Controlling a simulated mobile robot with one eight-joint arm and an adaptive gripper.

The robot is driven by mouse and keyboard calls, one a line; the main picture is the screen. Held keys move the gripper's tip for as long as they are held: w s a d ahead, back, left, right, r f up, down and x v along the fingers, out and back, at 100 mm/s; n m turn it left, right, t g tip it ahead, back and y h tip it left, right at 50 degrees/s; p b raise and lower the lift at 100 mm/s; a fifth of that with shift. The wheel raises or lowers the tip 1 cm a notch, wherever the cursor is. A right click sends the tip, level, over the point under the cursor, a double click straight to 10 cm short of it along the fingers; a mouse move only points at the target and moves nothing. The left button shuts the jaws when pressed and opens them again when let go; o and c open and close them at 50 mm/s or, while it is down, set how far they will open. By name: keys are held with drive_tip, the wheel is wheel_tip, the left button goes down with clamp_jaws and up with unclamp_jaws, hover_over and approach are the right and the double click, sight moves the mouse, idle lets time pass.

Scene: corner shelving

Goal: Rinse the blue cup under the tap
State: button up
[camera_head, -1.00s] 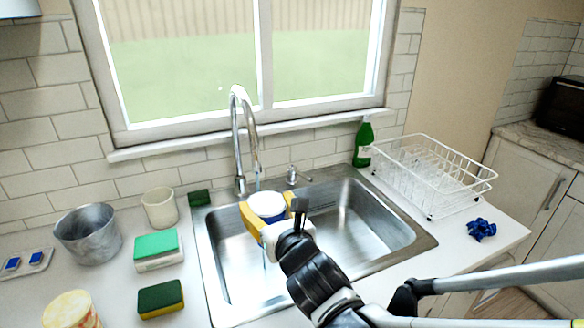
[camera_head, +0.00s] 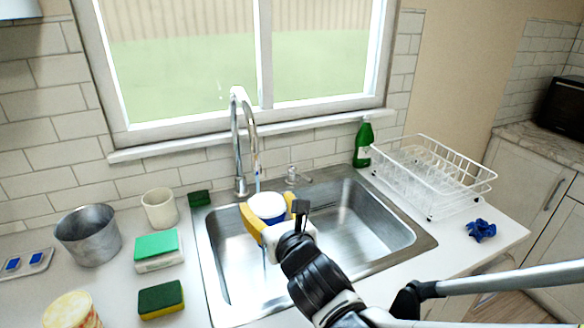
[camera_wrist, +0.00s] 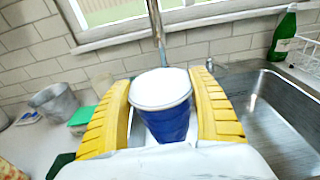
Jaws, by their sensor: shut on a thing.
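The blue cup (camera_head: 268,209) has a white top or inside and is held upright over the sink. It also shows in the wrist view (camera_wrist: 168,118), between the yellow fingers. My gripper (camera_head: 266,214) is shut on the cup, one finger on each side; in the wrist view my gripper (camera_wrist: 165,108) fills the lower middle. The chrome tap (camera_head: 238,140) arches above, and a thin stream of water (camera_head: 258,181) falls from its spout at the cup. Water also shows below the cup. I cannot tell whether the cup is full of water.
The steel sink (camera_head: 376,215) is otherwise clear on its right side. A metal pot (camera_head: 88,237), a cream cup (camera_head: 160,209) and sponges (camera_head: 161,299) stand on the left counter. A green bottle (camera_head: 363,146) and white dish rack (camera_head: 432,178) stand right; a blue cloth (camera_head: 481,230) lies in front.

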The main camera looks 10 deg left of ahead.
drive_tip(key=s+r+p, duration=0.1)
drive_tip(key=s+d+r+p, duration=0.1)
drive_tip(key=s+r+p, duration=0.1)
drive_tip(key=shift+s+d+r, duration=0.1)
drive_tip(key=shift+d, duration=0.25)
drive_tip(key=shift+s+d+r+p, duration=0.25)
drive_tip(key=shift+s+d+p, duration=0.05)
drive_tip(key=shift+s, duration=0.15)
